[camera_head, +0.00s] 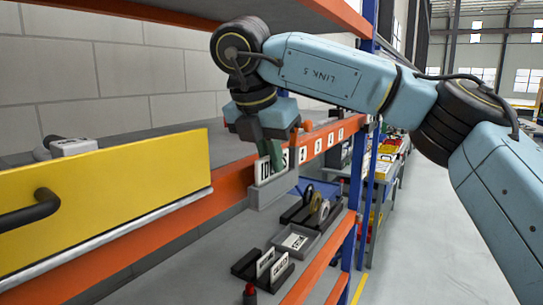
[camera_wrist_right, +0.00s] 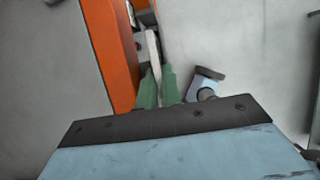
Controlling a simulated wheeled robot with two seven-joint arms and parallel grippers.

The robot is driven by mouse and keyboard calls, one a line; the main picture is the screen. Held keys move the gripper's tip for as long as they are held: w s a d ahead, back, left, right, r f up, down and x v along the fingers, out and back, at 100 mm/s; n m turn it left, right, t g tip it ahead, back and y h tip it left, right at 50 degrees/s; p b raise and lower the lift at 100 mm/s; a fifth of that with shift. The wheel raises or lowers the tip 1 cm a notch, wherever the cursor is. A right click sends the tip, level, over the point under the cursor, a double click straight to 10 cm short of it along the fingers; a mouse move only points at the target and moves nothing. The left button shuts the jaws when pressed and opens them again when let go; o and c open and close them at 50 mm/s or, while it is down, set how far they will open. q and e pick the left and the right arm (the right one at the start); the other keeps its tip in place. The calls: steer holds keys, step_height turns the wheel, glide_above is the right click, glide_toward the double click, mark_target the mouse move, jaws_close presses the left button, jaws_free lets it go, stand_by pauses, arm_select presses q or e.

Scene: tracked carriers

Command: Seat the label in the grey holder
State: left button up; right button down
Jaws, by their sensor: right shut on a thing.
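A white label (camera_head: 262,171) with dark letters is at the orange shelf beam, partly covered by green fingers. The grey holder (camera_head: 270,192) is fixed on the front of the beam, directly below the label. I cannot tell whether the label's lower edge is inside the holder or just above it. My right gripper (camera_head: 274,158) comes from above, its green fingers shut on the label. In the right wrist view, the fingers (camera_wrist_right: 158,88) close on the label's pale edge (camera_wrist_right: 152,50), beside the orange beam. My left gripper is not in view.
A yellow panel (camera_head: 110,190) with a black handle spans the left front. The orange beam (camera_head: 235,183) carries numbered white tags to the right. On the lower shelf are a grey tray (camera_head: 296,241), a rack with white labels (camera_head: 264,264) and tape rolls. The right-hand floor is clear.

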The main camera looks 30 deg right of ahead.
steer(key=shift+f, duration=0.1)
steer(key=c, duration=2)
jaws_free()
steer(key=shift+f, duration=0.1)
steer(key=o, duration=0.4)
steer(key=shift+r, duration=0.2)
steer(key=v, duration=1.2)
steer(key=shift+p, duration=0.3)
